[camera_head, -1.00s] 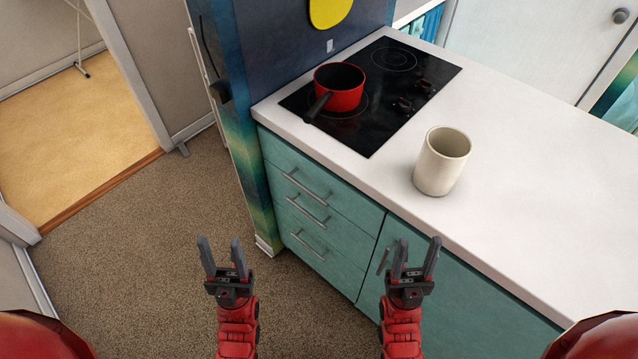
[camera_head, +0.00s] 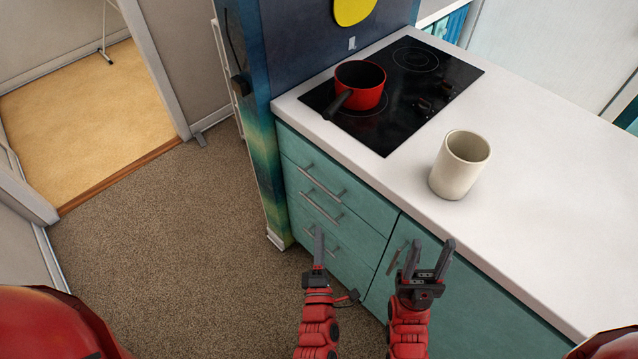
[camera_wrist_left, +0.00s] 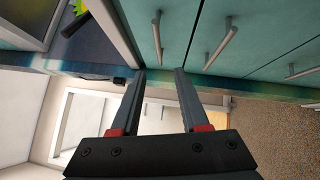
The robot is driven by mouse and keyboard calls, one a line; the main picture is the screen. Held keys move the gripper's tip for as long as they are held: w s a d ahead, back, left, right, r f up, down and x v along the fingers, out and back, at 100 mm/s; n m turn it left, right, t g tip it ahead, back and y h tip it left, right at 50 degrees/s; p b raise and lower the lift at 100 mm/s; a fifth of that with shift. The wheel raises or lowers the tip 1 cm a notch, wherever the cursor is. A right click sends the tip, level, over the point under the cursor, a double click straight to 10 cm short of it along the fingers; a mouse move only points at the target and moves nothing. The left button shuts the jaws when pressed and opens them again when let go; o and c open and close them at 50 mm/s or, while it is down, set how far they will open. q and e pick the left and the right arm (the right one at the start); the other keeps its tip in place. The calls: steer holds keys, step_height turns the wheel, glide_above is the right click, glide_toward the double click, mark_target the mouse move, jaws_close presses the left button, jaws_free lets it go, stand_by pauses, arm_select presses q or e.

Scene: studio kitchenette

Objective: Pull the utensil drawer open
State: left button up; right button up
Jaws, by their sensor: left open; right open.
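The teal cabinet has a stack of three drawers; the top drawer (camera_head: 350,198) and those below are shut. The pictures do not mark which holds utensils. The top handle (camera_head: 322,181), middle handle (camera_head: 320,208) and lowest handle (camera_head: 330,243) are grey bars. My left gripper (camera_head: 318,235) is open and empty, turned edge-on in front of the lower drawers. In the left wrist view its fingers (camera_wrist_left: 160,75) point at the drawer fronts, with one bar handle (camera_wrist_left: 156,38) ahead, in line with the gap between them. My right gripper (camera_head: 430,252) is open and empty before the cabinet door.
A teal door (camera_head: 450,300) with a bar handle stands right of the drawers. On the white counter (camera_head: 540,190) are a cream mug (camera_head: 460,165) and a black hob (camera_head: 400,125) with a red pan (camera_head: 361,88). Brown carpet (camera_head: 170,250) lies open to the left.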

mark_target(319, 183)
arm_select(q)
steer(key=w+p, duration=0.1)
steer(key=w, duration=0.4)
steer(key=w+a+r+p, duration=0.1)
steer(key=w, duration=0.4)
steer(key=w+r+p, duration=0.1)
steer(key=w, duration=0.4)
steer(key=shift+w+a+r, duration=0.2)
steer(key=shift+r, duration=0.05)
steer(key=shift+w+f, duration=0.1)
steer(key=shift+w, duration=0.05)
jaws_close()
stand_by(0.5)
